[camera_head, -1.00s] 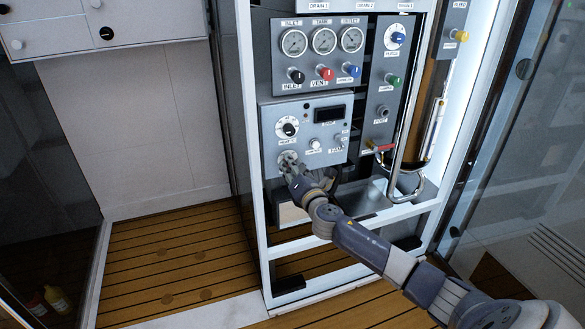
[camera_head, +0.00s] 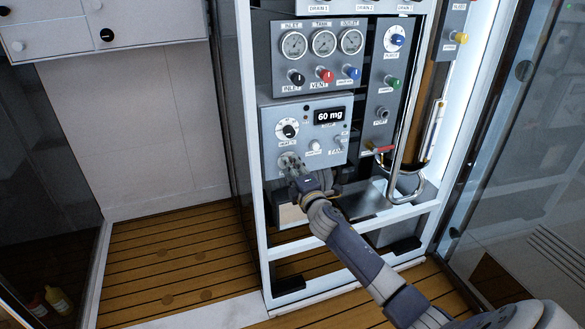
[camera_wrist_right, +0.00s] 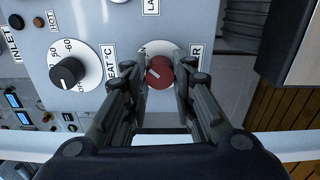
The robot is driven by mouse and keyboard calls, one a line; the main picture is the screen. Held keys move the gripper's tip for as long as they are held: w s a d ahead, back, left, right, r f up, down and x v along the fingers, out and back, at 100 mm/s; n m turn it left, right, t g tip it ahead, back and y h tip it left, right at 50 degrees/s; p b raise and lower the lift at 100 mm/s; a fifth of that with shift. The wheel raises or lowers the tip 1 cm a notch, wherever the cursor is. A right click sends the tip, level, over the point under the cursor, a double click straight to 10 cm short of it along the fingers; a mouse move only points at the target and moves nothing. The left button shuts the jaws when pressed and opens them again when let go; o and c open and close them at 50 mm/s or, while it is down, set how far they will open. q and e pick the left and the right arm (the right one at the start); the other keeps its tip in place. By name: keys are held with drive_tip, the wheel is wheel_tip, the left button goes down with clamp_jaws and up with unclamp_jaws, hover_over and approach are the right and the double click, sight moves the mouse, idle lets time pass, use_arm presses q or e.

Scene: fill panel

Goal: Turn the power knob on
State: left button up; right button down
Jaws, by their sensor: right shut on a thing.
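The power knob is a red round knob with a pale pointer line on a white dial; in the right wrist view the power knob (camera_wrist_right: 158,74) sits between my right gripper's fingers. My right gripper (camera_wrist_right: 160,84) is shut on it, with a finger at each side. In the head view my right gripper (camera_head: 291,166) reaches the lower left of the grey control panel (camera_head: 270,125) and hides the knob. My left gripper is not in view.
A black heat knob (camera_wrist_right: 68,72) is beside the power knob in the wrist view. Above the panel are three gauges (camera_head: 323,42) and inlet, vent and outlet knobs. A curved metal pipe (camera_head: 405,180) stands at the right.

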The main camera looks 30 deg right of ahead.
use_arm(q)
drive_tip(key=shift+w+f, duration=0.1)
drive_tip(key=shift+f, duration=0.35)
use_arm(e)
drive_tip(key=shift+m, duration=0.6)
drive_tip(key=c, duration=1.3)
unclamp_jaws()
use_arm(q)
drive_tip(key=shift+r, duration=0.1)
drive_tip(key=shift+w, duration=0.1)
use_arm(e)
drive_tip(key=v, duration=1.2)
